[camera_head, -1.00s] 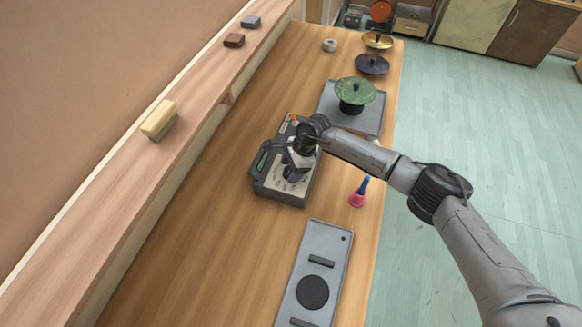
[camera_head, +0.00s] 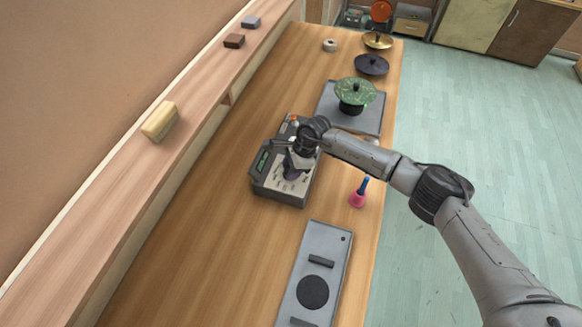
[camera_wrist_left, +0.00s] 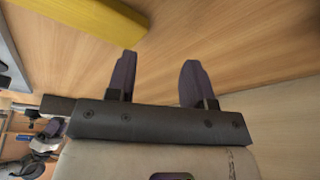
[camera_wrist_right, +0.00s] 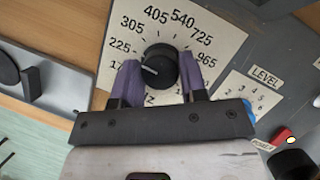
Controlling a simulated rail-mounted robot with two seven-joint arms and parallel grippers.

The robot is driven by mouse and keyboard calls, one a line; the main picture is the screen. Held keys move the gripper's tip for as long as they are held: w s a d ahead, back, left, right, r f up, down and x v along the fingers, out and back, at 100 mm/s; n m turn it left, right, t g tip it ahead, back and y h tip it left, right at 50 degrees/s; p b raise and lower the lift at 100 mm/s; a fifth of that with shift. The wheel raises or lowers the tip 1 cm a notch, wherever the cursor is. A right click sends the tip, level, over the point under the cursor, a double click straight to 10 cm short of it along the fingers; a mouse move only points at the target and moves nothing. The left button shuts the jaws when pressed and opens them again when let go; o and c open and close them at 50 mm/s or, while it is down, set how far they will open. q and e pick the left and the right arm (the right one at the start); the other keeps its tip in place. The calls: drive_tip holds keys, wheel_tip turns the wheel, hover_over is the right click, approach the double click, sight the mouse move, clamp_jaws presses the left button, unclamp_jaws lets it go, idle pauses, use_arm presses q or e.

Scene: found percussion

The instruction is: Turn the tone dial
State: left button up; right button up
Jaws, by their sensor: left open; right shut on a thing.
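The tone dial (camera_wrist_right: 160,66) is a black round knob with a white pointer line, on a pale scale plate printed with numbers such as 225, 405 and 965. Its pointer faces left, toward the low numbers. It belongs to the grey box (camera_head: 273,187) on the table. My right gripper (camera_wrist_right: 159,60) is shut on the dial, with one purple finger on each side. In the head view my right wrist hides most of the dial. My left gripper (camera_wrist_left: 158,60) is open and empty in the left wrist view, and is outside the head view.
The box also has a LEVEL scale (camera_wrist_right: 258,92) and a red switch (camera_wrist_right: 281,136). A grey panel (camera_head: 325,240) lies in front. A yellow block (camera_head: 159,120) sits on the left ledge.

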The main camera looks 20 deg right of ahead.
use_arm(q)
wheel_tip(320, 180, up, 2)
drive_tip(key=shift+a+p, duration=0.1)
drive_tip(key=shift+p, duration=0.8)
use_arm(e)
drive_tip(key=m, duration=0.2)
drive_tip(key=m+t, duration=0.1)
drive_tip(key=shift+r+m+t, duration=0.15)
drive_tip(key=shift+m+t, duration=0.15)
drive_tip(key=shift+m, duration=0.1)
use_arm(q)
drive_tip(key=shift+r, duration=0.25)
use_arm(e)
drive_tip(key=shift+m+h, duration=0.3)
drive_tip(key=shift+m, duration=0.3)
use_arm(q)
drive_tip(key=shift+d+p, duration=0.2)
drive_tip(key=shift+p, duration=0.1)
use_arm(e)
drive_tip(key=shift+t, duration=0.3)
use_arm(q)
drive_tip(key=shift+a, duration=0.2)
use_arm(e)
drive_tip(key=o, duration=0.9)
use_arm(q)
drive_tip(key=shift+d+f, duration=0.2)
drive_tip(key=shift+a+b, duration=0.2)
drive_tip(key=shift+b, duration=0.1)
use_arm(e)
drive_tip(key=shift+v, duration=6.8)
